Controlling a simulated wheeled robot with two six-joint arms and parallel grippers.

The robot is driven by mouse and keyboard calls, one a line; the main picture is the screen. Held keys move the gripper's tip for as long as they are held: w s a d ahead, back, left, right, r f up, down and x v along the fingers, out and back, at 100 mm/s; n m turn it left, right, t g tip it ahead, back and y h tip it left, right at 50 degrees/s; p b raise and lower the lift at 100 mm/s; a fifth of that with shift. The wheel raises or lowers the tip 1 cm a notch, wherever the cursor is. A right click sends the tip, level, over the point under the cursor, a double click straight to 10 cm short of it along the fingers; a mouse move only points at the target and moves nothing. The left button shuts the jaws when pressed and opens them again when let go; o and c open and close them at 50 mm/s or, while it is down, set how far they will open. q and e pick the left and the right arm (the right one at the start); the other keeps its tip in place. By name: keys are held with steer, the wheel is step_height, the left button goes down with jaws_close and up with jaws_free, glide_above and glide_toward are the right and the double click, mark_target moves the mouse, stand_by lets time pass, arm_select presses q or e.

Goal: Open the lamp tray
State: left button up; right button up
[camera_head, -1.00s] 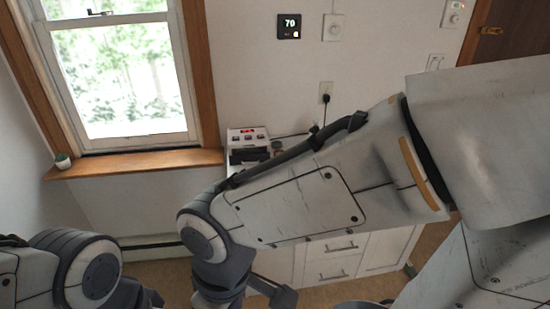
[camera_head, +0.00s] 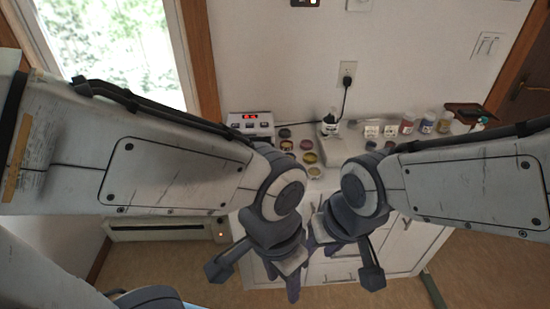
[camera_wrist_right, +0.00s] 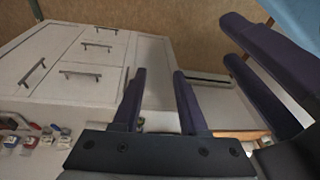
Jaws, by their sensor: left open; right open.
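A white box-shaped device with a red lit display (camera_head: 250,122) stands at the left end of the counter in the head view, partly hidden by my left arm. I cannot tell which part of it is a tray, or whether one is open. My left gripper (camera_head: 282,284) is open and empty, low in front of the cabinet. My right gripper (camera_head: 322,247) is open and empty beside it, slightly higher. In the right wrist view my right gripper's fingers (camera_wrist_right: 158,85) point at the cabinet side and floor; my left gripper (camera_wrist_right: 236,42) shows at the right.
The white cabinet (camera_head: 405,245) has several drawers with handles, also in the right wrist view (camera_wrist_right: 85,58). Several small pots (camera_head: 308,158) and lidded jars (camera_head: 426,123) stand on its top. A cord runs to the outlet (camera_head: 346,75). A heater (camera_head: 165,231) runs along the wall.

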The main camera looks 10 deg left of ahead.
steer(key=w+a+f+m+t+y+b, duration=0.2)
steer(key=w+a+f+m+t+b, duration=0.1)
steer(key=w, duration=0.6)
steer(key=w+a+f+m+t+y+b, duration=0.2)
steer(key=w+a+f+m+t+b, duration=0.1)
steer(key=w+a, duration=0.5)
steer(key=w+a+f+m+t+y+b, duration=0.3)
steer(key=w+a+f+m+b, duration=0.2)
steer(key=w+m, duration=0.3)
steer(key=shift+w+a+f+t, duration=0.1)
steer(key=shift+w+a+f, duration=0.15)
steer(key=shift+w, duration=0.45)
steer(key=shift+w+a+f+t, duration=0.1)
steer(key=shift+w+a+f, duration=0.1)
steer(key=shift+w, duration=0.5)
steer(key=shift+w+a+f+t, duration=0.15)
steer(key=shift+w+f, duration=0.1)
steer(key=shift+w, duration=0.45)
steer(key=shift+w+a+m+y+b, duration=0.25)
steer(key=shift+w+m+y+b, duration=0.1)
steer(key=shift+m, duration=0.25)
steer(key=shift+w+a+t, duration=0.25)
steer(key=shift+w+a, duration=0.15)
steer(key=shift+w, duration=0.15)
steer(key=x, duration=0.9)
steer(key=shift+w+a, duration=0.1)
steer(key=shift+a, duration=0.05)
jaws_close()
